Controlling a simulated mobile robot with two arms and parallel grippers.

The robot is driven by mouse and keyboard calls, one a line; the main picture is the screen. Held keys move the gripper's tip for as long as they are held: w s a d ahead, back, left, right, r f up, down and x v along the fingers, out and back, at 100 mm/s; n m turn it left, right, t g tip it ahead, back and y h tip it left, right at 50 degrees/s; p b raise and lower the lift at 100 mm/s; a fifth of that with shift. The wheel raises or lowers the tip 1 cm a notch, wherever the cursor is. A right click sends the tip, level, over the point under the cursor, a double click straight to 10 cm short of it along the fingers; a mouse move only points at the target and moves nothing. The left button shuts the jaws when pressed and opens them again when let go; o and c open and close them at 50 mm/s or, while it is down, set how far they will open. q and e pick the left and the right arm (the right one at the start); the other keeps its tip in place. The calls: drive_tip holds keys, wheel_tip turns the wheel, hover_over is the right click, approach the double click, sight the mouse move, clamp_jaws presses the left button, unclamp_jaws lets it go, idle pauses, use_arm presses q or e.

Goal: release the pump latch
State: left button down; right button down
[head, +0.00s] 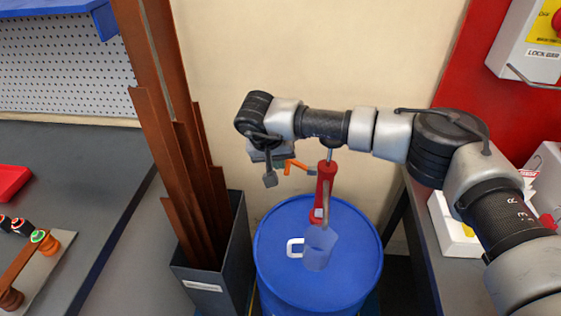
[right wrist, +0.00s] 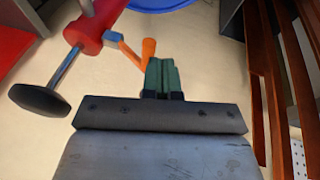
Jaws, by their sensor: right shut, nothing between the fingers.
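The red hand pump (head: 325,185) stands upright on the blue drum (head: 270,240), and part of its rod is hidden behind my right arm. An orange latch lever (head: 291,166) sticks out from the pump's left side on a blue-grey pivot. My right gripper (head: 280,154) is at the left of the pump, close to the lever's free end. In the right wrist view its green fingers (right wrist: 162,78) are shut and empty. The orange lever (right wrist: 130,52) is just left of the fingertips there; I cannot tell whether they touch. My left gripper is not in view.
A translucent jug (head: 319,248) with a white handle is at the pump's spout over the drum. A dark bin (head: 240,245) of tall copper bars (head: 165,140) stands left of the drum. Benches flank both sides. A lock bar box (head: 525,45) hangs at the upper right.

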drive_tip(key=shift+d, duration=0.2)
drive_tip(key=shift+s+d, duration=0.2)
drive_tip(key=shift+d, duration=0.4)
drive_tip(key=b+v, duration=0.1)
drive_tip(key=v, duration=0.9)
drive_tip(key=shift+r, duration=0.4)
drive_tip(key=shift+a, duration=0.1)
